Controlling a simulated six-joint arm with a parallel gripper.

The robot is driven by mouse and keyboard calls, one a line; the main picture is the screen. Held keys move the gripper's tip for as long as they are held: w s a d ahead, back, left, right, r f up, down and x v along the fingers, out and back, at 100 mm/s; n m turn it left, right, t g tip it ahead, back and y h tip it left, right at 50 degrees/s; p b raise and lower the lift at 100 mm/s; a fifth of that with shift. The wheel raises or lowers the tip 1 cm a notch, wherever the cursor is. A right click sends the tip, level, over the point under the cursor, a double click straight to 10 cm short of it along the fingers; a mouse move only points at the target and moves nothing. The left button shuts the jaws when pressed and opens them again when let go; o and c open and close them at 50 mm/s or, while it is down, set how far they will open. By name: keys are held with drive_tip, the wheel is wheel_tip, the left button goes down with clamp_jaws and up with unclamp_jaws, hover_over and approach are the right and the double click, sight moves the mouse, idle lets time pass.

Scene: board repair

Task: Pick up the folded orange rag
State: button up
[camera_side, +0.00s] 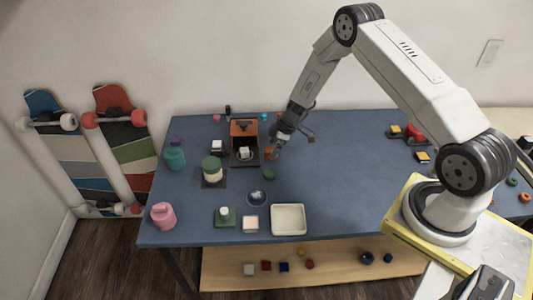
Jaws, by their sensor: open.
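A small orange item (268,153), which looks like the folded rag, lies on the blue table (340,170) just right of a dark stand with an orange back. It is too small in view to make out any folds. My gripper (277,148) is open and points down right beside the orange item, at its upper right. I cannot tell whether the fingers touch it or are around it. The fingertips are small and partly merge with the things behind them.
The orange-backed stand (243,130) holds a white piece close to my gripper's left. A green item (269,174) lies just below. The table's right middle is clear.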

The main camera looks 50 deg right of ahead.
drive_tip(key=shift+x, duration=1.35)
clamp_jaws()
